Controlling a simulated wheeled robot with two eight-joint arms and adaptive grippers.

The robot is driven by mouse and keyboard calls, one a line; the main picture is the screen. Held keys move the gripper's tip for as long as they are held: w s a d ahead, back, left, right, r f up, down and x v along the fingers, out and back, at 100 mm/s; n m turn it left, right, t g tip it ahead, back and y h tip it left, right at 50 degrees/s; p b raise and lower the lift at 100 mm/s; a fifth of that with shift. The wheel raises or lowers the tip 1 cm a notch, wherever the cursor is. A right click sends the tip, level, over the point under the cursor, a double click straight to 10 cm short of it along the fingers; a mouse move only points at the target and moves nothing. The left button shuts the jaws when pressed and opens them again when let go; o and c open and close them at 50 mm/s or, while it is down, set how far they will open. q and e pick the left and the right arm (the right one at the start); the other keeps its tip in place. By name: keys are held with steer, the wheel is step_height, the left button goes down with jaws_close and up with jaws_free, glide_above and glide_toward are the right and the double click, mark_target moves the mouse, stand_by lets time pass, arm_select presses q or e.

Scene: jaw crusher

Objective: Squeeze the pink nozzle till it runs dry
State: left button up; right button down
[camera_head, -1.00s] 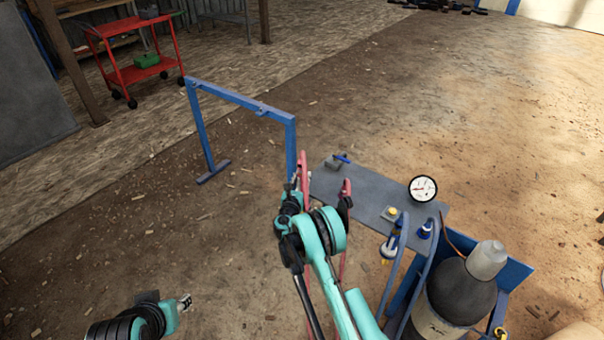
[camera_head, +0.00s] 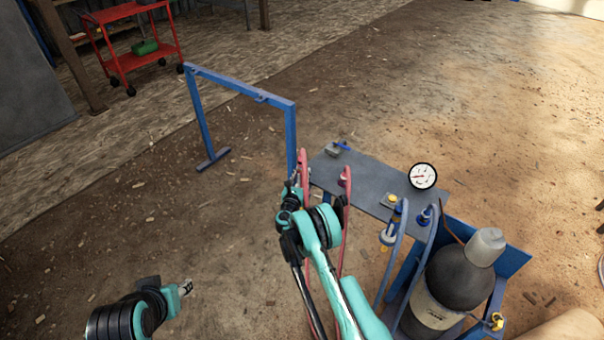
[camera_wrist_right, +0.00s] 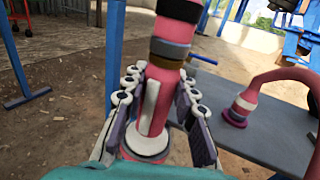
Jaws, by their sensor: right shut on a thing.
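The pink nozzle (camera_wrist_right: 175,50) stands roughly upright in the right wrist view, with dark, tan and grey bands and a pale lever along its side. My right gripper (camera_wrist_right: 162,82) is shut around its lower part, with a finger on each side. In the head view the pink nozzle (camera_head: 304,165) shows just above my right gripper (camera_head: 298,186), beside the grey tabletop. Whether anything flows from it cannot be seen. My left gripper (camera_head: 186,288) is at lower left, away from everything; its jaws are too small to read.
A second pink hose (camera_wrist_right: 285,76) ends on the grey tabletop (camera_wrist_right: 258,136). A round gauge (camera_head: 423,176), blue fittings and a dark gas cylinder (camera_head: 455,290) stand at right. A blue frame (camera_head: 240,89) stands behind my right gripper. A red cart (camera_head: 130,58) is far left. The left floor is clear.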

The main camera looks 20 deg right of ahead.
steer(key=c, duration=1.1)
jaws_free()
steer(key=shift+c, duration=0.2)
steer(key=v, duration=0.7)
steer(key=shift+s+a, duration=0.1)
steer(key=shift+s, duration=0.15)
steer(key=shift+r, duration=0.1)
